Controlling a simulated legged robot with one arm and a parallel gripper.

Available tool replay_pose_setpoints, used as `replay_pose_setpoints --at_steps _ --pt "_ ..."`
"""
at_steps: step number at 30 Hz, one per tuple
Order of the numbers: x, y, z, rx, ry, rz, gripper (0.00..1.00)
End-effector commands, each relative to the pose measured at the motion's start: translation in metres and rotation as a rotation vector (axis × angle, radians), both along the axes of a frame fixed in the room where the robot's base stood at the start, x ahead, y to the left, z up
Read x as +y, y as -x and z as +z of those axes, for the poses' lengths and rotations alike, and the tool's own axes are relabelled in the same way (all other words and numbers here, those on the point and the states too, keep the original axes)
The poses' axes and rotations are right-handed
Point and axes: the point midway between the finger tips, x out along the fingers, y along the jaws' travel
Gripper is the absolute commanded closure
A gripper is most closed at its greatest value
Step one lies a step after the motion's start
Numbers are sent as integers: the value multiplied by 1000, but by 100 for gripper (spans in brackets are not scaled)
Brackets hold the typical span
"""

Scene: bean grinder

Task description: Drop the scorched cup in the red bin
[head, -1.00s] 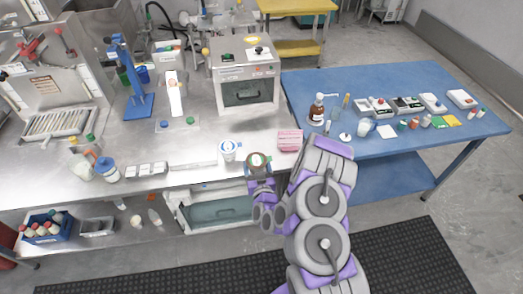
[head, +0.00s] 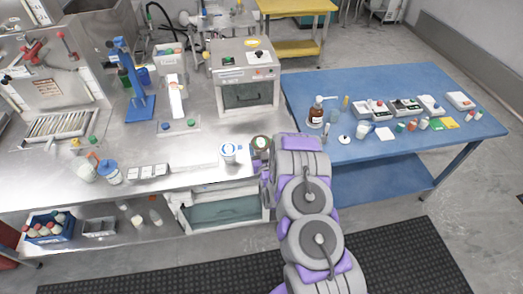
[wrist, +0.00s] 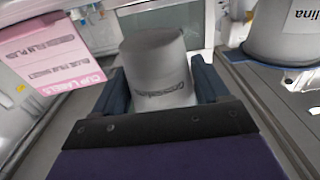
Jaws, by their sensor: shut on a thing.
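The scorched cup (wrist: 152,58) is pale grey with a dark mark on its side and fills the space between the jaws in the wrist view. My gripper (wrist: 160,95) is shut on it, one dark finger on each side. I cannot tell if the cup touches the counter. A dark red thing (head: 8,262) is cut off at the lower left edge; I cannot tell whether it is the red bin.
A white cup with a blue mark (head: 229,153) stands just left of the held cup. A pink cup-label block (wrist: 48,50) is close on the other side. The steel counter (head: 200,140) carries several items; a blue table (head: 370,85) stands at right.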

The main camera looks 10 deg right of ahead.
Motion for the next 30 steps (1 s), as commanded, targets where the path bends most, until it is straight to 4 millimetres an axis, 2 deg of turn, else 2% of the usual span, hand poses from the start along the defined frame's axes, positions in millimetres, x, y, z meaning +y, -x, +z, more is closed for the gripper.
replay_pose_setpoints --at_steps 9,17,29,30 --pt "-7 -20 -2 -1 1 0 62" --pt "-6 -18 -32 4 0 3 62" --pt "-6 -18 -35 2 0 2 62" --pt "-6 -18 -36 2 0 2 25"
